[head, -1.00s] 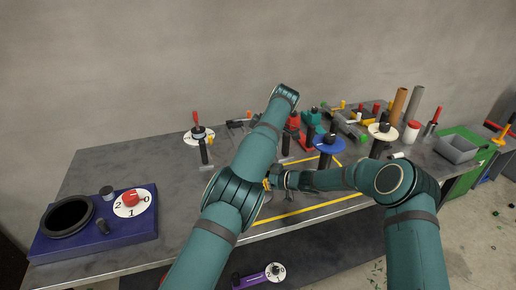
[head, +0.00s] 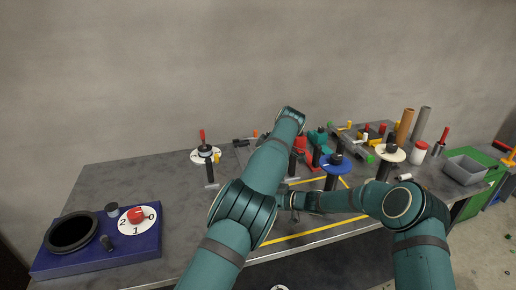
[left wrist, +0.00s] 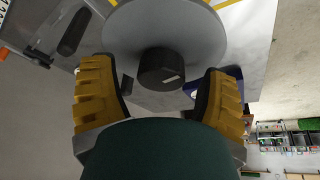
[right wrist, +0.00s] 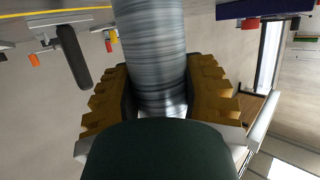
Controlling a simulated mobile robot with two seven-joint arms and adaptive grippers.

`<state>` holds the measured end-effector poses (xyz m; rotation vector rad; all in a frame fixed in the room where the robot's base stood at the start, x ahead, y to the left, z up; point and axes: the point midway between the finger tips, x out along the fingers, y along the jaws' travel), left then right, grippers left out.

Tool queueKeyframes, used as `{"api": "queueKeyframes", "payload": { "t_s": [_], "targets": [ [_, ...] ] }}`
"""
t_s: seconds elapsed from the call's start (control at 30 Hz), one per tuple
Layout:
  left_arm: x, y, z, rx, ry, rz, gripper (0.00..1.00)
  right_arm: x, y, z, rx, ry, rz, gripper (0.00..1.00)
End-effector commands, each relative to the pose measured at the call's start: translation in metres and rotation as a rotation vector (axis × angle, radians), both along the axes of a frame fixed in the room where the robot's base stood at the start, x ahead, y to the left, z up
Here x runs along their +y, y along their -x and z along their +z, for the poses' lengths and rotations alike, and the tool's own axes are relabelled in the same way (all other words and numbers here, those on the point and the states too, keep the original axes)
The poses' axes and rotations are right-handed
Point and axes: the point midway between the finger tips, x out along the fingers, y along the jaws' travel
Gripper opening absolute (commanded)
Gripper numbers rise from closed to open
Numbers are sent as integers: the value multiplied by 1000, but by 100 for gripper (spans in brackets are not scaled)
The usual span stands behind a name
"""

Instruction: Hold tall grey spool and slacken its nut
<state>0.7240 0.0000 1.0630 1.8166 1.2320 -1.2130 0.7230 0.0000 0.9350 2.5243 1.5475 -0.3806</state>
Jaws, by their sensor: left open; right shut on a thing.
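The tall grey spool's wound, ribbed body (right wrist: 155,45) fills the middle of the right wrist view. My right gripper (right wrist: 160,95) is shut on it, one finger on each side. In the left wrist view the spool's grey round flange (left wrist: 190,25) carries a black nut (left wrist: 160,68). My left gripper (left wrist: 160,92) is open, its fingers on either side of the nut with gaps between. In the head view my arms hide the spool, and the left fingers cannot be made out there.
A white-disc spool (head: 204,155), a blue-disc spool (head: 336,161) and a cream-disc spool (head: 390,152) stand on the grey table (head: 135,172). A purple base with a dial (head: 135,244) lies at the left. A grey bin (head: 464,170) is at the right. Yellow lines mark the front.

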Motion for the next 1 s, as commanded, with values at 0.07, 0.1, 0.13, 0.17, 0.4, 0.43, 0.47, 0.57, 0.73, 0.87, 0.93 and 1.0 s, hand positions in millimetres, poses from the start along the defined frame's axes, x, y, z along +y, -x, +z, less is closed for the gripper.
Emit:
{"api": "queueKeyframes", "payload": {
  "t_s": [0.07,0.1,0.13,0.17,0.4,0.43,0.47,0.57,0.73,0.87,0.93,1.0],
  "targets": [
    [0,1,1,1,1,-46,75,-1,0,0,0,1,-1,1],
    [0,2,1,2,1,-73,75,-1,0,0,0,1,-1,1],
    [0,1,1,1,2,-97,75,-1,0,0,0,1,-1,1],
    [0,2,1,1,2,-120,75,-1,0,0,0,1,-1,1],
    [0,2,1,1,3,-371,75,-1,0,0,1,1,-1,1],
    [1,2,1,1,3,-405,75,-1,0,0,1,1,-1,1],
    [1,2,1,0,3,-440,75,-1,0,0,1,1,-1,1],
    [1,2,1,0,3,-554,75,-1,0,0,1,1,-1,1],
    [1,1,0,0,4,-738,75,-1,0,0,0,1,-1,1],
    [1,1,0,0,4,-873,75,-1,0,0,1,1,-1,1],
    [1,1,0,-1,5,-944,75,-1,0,0,0,1,-1,1],
    [1,1,0,0,4,-1013,75,-1,0,-1,0,1,-1,1]
  ]
}}
